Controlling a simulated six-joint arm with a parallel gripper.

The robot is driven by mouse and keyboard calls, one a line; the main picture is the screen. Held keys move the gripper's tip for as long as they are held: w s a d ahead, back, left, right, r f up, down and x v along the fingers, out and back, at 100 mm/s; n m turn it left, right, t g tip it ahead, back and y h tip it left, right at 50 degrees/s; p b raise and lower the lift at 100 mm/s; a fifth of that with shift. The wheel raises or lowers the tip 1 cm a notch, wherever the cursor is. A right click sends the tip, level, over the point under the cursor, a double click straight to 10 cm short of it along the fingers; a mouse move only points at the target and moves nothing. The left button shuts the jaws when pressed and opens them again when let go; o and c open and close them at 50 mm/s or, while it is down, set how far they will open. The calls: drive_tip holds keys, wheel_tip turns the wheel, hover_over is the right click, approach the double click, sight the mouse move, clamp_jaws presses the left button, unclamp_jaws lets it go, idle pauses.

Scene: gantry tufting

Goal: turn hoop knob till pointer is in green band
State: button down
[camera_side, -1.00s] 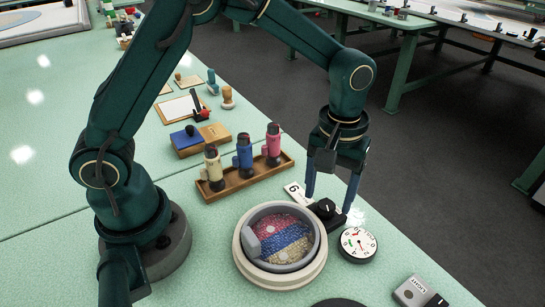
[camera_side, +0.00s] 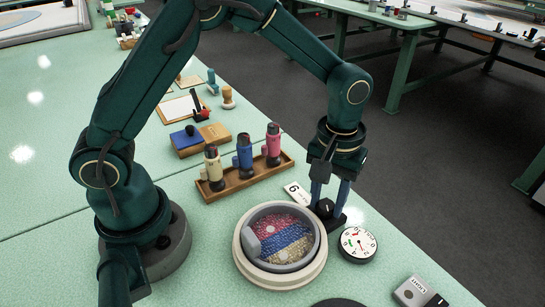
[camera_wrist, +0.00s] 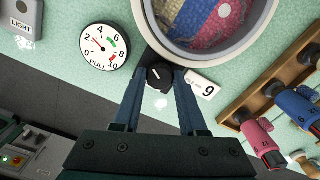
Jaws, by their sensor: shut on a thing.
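The hoop (camera_side: 243,257) is a round pale ring with a grey inner rim around pink, blue and beige tufting; it also shows at the top of the wrist view (camera_wrist: 274,12). Its black knob (camera_wrist: 159,72) sits at the hoop's edge, with a white mark on top. My gripper (camera_wrist: 160,84) is shut on the knob, one finger at each side; in the side view the fingers (camera_side: 328,205) partly hide it. The round white dial (camera_side: 357,245) lies beside the hoop.
A white number card (camera_wrist: 203,84) lies beside the knob. A wooden rack (camera_side: 232,186) holds beige, blue and pink tools. A grey box marked LIGHT (camera_wrist: 21,17) stands past the dial. The table's edge runs close behind my gripper.

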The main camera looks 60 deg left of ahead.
sight(326, 204)
drive_tip(key=m, duration=0.6)
drive_tip(key=shift+m, duration=0.3)
idle(0.4)
drive_tip(key=shift+c, duration=2.2)
unclamp_jaws()
drive_tip(key=shift+r, duration=2.6)
